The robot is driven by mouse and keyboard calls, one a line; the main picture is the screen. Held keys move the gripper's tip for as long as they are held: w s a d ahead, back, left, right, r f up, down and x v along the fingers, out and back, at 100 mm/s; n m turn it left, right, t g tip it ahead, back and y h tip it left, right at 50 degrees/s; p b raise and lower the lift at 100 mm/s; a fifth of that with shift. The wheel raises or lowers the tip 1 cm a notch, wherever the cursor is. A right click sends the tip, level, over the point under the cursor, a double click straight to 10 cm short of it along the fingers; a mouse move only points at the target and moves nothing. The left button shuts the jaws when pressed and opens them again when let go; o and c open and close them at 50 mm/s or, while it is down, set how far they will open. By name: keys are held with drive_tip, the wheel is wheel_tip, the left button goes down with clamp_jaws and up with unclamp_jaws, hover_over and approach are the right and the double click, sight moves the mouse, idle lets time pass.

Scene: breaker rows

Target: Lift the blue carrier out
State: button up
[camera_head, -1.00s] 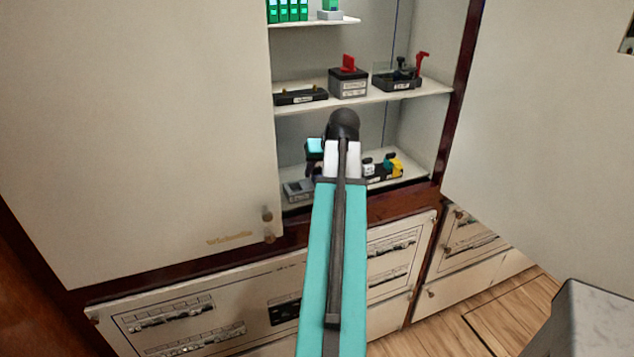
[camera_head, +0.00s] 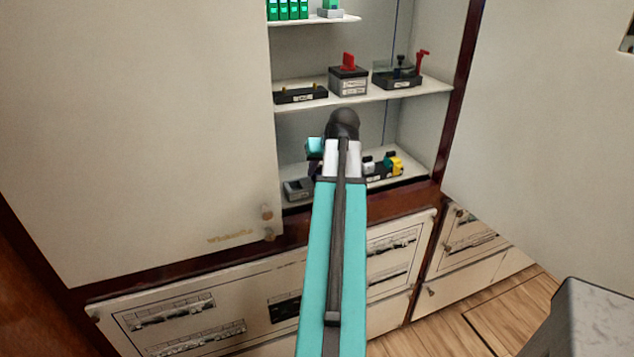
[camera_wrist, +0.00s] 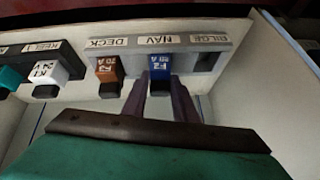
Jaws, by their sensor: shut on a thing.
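The blue carrier (camera_wrist: 160,72) is in the wrist view, under the NAV label of the grey fuse block (camera_wrist: 185,42). My gripper (camera_wrist: 162,88) has its two dark fingers on either side of the blue carrier, shut on it. The carrier's top end meets the block's face in the picture; I cannot tell how deep it sits. An orange carrier (camera_wrist: 108,70) is beside it under DECK. The place under BILGE (camera_wrist: 207,62) looks dark and empty. In the head view my arm hides the blue carrier, and part of the grey block (camera_head: 298,189) shows at the left.
A white relay (camera_wrist: 48,72) and a teal one (camera_wrist: 10,78) stand left in the wrist view. In the head view, the lower shelf also holds a yellow part (camera_head: 396,165). The middle shelf (camera_head: 430,88) above carries several devices. The cabinet's side wall (camera_wrist: 262,75) is close on the right.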

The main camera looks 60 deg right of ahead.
sight(318, 173)
drive_tip(key=shift+w+r, duration=0.1)
drive_tip(key=shift+r, duration=0.05)
drive_tip(key=shift+r+b, duration=0.45)
drive_tip(key=shift+r, duration=0.8)
drive_tip(key=shift+a+r, duration=0.1)
drive_tip(key=shift+r, duration=0.15)
clamp_jaws()
drive_tip(key=shift+a+r, duration=0.15)
drive_tip(key=s+a+b, duration=0.1)
drive_tip(key=s+a, duration=0.2)
drive_tip(key=s, duration=0.4)
drive_tip(key=s+a+r+b, duration=0.1)
drive_tip(key=s+a+b, duration=0.1)
drive_tip(key=s+a, duration=0.2)
drive_tip(key=s, duration=0.3)
drive_tip(key=shift+r, duration=0.2)
drive_tip(key=shift+s+a+r+p, duration=0.1)
drive_tip(key=shift+r+p, duration=2)
drive_tip(key=shift+r, duration=0.45)
